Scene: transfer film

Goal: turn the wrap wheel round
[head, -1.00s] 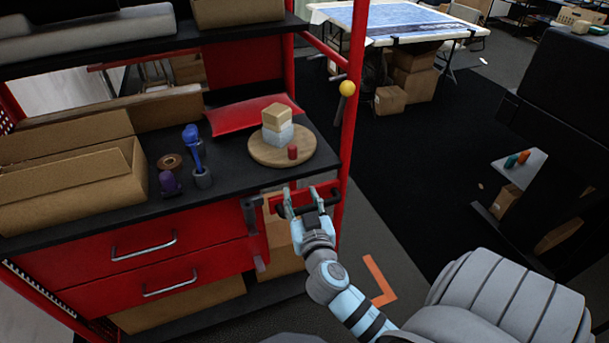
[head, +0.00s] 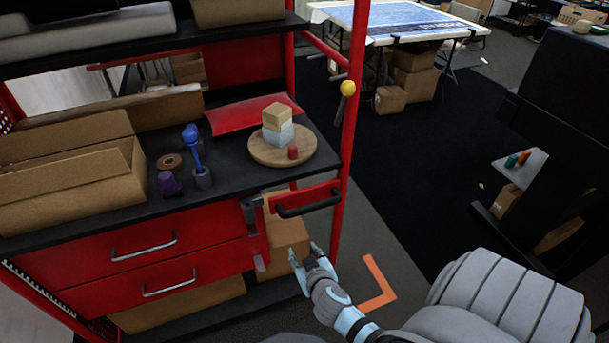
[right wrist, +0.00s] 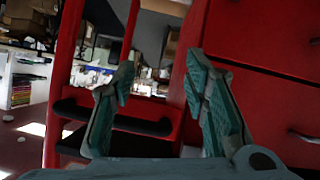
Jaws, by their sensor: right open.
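The wrap wheel (head: 262,158) looks like a round wooden turntable on the black bench top. A red knob (head: 292,152) stands near its front right rim. A tan block (head: 277,113) sits on a pale blue-white block (head: 278,134) on the wheel. My right gripper (head: 305,252) is open and empty, below and in front of the bench edge, well below the wheel and apart from it. Its two fingers also show spread in the right wrist view (right wrist: 158,75), with nothing between them. My left gripper is not in view.
A red panel with a black handle (head: 308,202) is at the bench's front right, above my gripper; the handle also shows in the wrist view (right wrist: 115,119). A blue upright tool (head: 196,152) stands left.

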